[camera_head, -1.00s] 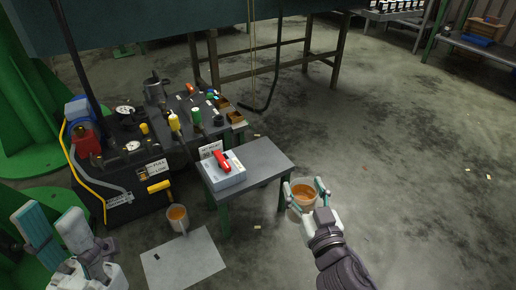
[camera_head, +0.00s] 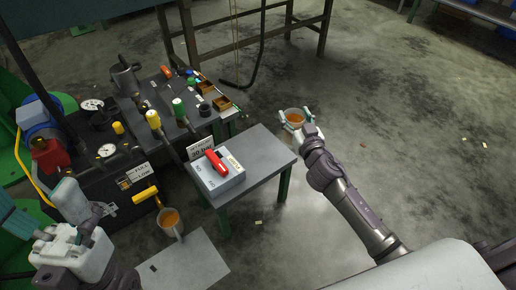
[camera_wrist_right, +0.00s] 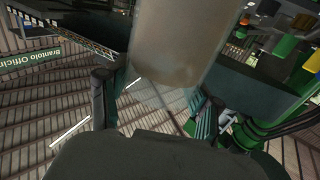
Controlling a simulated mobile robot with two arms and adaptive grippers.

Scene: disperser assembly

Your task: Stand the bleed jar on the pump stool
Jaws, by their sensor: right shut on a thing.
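My right gripper (camera_head: 298,126) is shut on the bleed jar (camera_head: 293,113), a clear cup with amber liquid. It holds the jar beyond the far right corner of the pump stool (camera_head: 262,150), apart from it in the head view. The stool has a grey top and green legs. In the right wrist view the jar (camera_wrist_right: 180,45) is a large translucent cylinder between the fingers; its liquid does not show clearly there. My left gripper (camera_head: 75,222) is at the lower left, away from the stool; its finger gap is unclear.
A grey box (camera_head: 222,181) with a red item and a sign stands on the stool's left part; its right part is bare. The dark pump unit (camera_head: 110,190) is left.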

